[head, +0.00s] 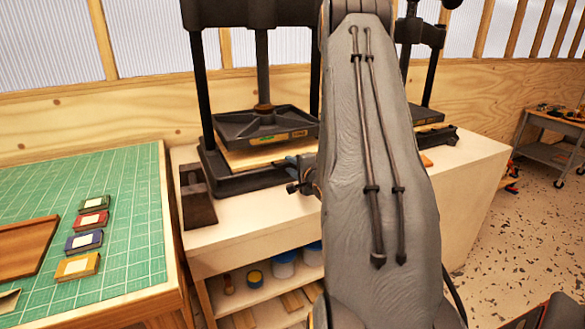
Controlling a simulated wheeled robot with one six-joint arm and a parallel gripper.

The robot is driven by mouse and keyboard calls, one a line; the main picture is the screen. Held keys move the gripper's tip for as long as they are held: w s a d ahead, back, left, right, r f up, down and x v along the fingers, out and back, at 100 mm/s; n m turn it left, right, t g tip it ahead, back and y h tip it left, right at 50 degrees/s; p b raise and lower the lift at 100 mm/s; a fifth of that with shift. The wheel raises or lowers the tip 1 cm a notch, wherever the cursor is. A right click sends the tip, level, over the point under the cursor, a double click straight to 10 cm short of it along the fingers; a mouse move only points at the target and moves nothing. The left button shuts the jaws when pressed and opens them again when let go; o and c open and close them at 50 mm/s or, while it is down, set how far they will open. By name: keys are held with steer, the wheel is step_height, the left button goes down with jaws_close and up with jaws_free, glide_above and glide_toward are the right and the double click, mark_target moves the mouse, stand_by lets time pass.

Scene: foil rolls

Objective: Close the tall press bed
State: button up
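Two dark presses stand on a pale bench. The left press (268,118) shows its frame, posts, screw and a black platen. A pale wooden board (250,155) lies under the platen on its dark bed (238,182). The right press (427,112) is mostly hidden behind my arm; its bed edge (440,137) shows at the right. Which press is the taller one I cannot tell, as their tops are cut off. A dark jointed part, seemingly my gripper or wrist (300,178), shows beside the left press's bed. Its fingers and any contact are hidden by my arm.
A green cutting mat (130,197) on the left table holds several small coloured blocks and a brown wooden tray (27,247). A dark wedge-shaped block (197,197) sits at the bench's left end. Pots (283,266) stand on the shelf below. A cart (552,140) stands right, beyond open floor.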

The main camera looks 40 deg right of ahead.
steer(key=b+v, duration=0.1)
steer(key=v, duration=0.7)
steer(key=shift+b, duration=0.4)
stand_by(0.4)
